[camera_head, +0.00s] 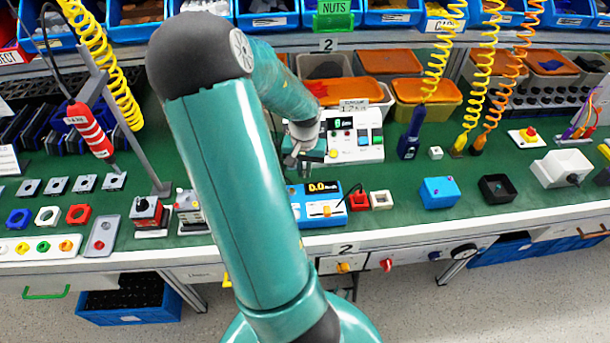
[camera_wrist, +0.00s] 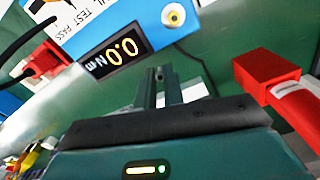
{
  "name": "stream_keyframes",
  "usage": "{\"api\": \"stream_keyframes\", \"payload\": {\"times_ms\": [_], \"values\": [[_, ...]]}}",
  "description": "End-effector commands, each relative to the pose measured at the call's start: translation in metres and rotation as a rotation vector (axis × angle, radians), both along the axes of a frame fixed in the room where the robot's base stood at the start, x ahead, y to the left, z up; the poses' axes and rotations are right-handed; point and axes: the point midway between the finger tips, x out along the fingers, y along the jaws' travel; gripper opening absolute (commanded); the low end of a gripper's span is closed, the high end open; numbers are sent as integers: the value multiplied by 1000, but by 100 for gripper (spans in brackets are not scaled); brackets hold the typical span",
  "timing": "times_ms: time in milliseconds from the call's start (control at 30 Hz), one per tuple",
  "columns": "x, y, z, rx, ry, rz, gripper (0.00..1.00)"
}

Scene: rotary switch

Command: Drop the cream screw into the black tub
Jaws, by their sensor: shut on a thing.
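My gripper (camera_head: 303,163) is above the bench, well to the left of the tub, behind the torque meter. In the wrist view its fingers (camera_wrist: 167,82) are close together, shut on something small. I cannot make out its colour or shape, so I cannot confirm it is the cream screw. I see no cream screw lying elsewhere. The tub does not show in the wrist view.
The blue torque meter (camera_head: 320,205) reads 0.0 and stands in front of my gripper. Coiled hoses hang above the right side. A red block (camera_wrist: 268,77) is right of my fingers.

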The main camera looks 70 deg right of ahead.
Motion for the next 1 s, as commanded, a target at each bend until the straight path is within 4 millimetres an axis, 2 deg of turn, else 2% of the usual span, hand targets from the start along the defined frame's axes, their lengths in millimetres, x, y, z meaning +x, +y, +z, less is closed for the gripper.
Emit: {"api": "stream_keyframes", "payload": {"times_ms": [133, 333, 733, 800, 867, 1000], "values": [[0, -7, -9, 1, 1, 0, 0], [0, -6, -37, 1, 1, 0, 0], [0, -6, -42, -1, 0, 0, 0], [1, -6, -42, -2, -1, 1, 20], [1, -6, -41, -2, -1, 1, 31], [1, -6, -41, -1, 0, 1, 32]]}}
